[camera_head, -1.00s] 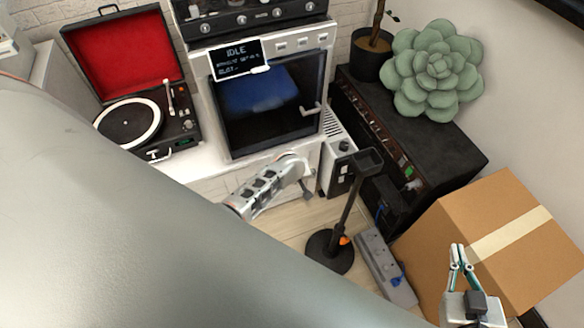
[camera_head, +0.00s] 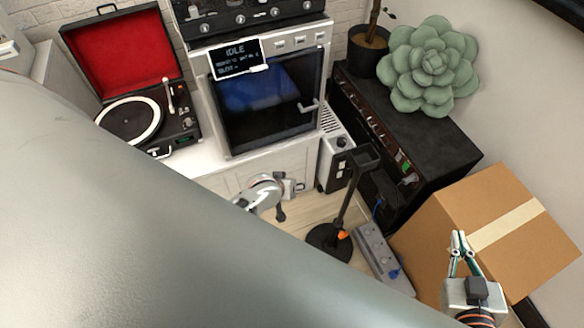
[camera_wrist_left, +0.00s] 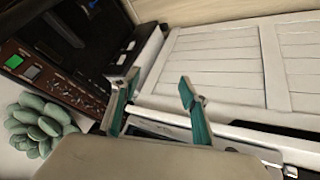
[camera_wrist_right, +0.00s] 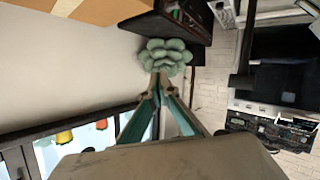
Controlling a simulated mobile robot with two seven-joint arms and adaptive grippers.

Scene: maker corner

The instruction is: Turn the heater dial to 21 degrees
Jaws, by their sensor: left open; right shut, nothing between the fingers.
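The heater (camera_head: 333,165) is a narrow white unit with a slotted top, between the white cabinet and the black amplifier. Its round black dial (camera_head: 341,142) shows on the front panel; the setting is too small to read. In the left wrist view the heater (camera_wrist_left: 148,52) appears as a white box with dark controls, beyond the fingers. My left gripper (camera_wrist_left: 155,103) is open and empty, apart from the heater; in the head view its fingers are not clearly visible. My right gripper (camera_head: 459,245) is shut and empty in front of the cardboard box, far from the heater.
A black stand (camera_head: 342,205) rises just in front of the heater. A power strip (camera_head: 378,250) lies on the floor. The amplifier (camera_head: 420,130) carries a succulent (camera_head: 432,65). A cardboard box (camera_head: 500,220) is at the right. A turntable (camera_head: 135,120) and an oven (camera_head: 262,100) are at the back.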

